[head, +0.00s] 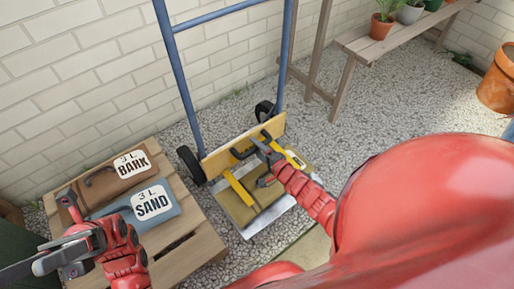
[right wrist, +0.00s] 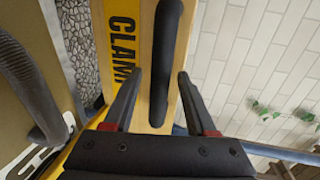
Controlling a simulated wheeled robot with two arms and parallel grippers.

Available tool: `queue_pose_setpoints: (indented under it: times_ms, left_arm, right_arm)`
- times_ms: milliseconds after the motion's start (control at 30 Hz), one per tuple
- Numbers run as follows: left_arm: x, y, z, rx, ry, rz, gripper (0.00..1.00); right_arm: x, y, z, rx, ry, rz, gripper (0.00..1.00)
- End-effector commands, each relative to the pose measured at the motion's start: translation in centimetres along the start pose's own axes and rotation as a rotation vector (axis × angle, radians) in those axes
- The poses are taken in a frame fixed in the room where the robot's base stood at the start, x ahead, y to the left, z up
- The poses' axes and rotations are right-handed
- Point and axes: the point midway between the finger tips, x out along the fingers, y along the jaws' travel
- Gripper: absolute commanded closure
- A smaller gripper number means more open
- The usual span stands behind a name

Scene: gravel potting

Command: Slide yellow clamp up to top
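A wooden board (head: 222,156) with a black handle (right wrist: 166,55) stands across the blue hand truck (head: 180,70). In the right wrist view, a yellow strip (right wrist: 122,30) printed "CLAMP" runs along the board's left side. In the head view, a yellow bar (head: 238,187) and a yellow labelled piece (head: 295,160) show on the truck's load. My right gripper (right wrist: 159,78) is open, its fingers to either side of the black handle in the picture; whether they touch it I cannot tell.
A brown BARK bag (head: 100,185) and a blue-grey SAND bag (head: 172,215) lie on the slatted wooden table (head: 190,255). A tan bag (head: 240,210) lies on the truck. A brick wall (head: 90,70) stands behind; a bench (head: 365,45) with pots is at the right. Gravel (head: 370,130) between is clear.

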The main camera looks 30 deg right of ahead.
Motion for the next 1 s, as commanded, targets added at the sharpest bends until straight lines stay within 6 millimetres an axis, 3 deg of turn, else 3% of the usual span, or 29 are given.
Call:
queue_pose_setpoints:
  times_ms: [33,300,1000]
  left_arm:
    - [0.0,0.01,0.0,0.0,0.0,0.0,0.5]
    - [-0.01,0.01,0.0,0.0,-0.001,0.001,0.5]
    - [-0.01,0.01,0.01,0.0,-0.001,0.001,0.5]
  right_arm:
    - [-0.01,0.0,0.0,0.0,0.0,0.0,0.52]
    - [-0.01,0.01,0.0,0.0,0.0,0.0,1.0]
    - [-0.02,-0.01,0.01,0.0,0.0,-0.001,1.0]
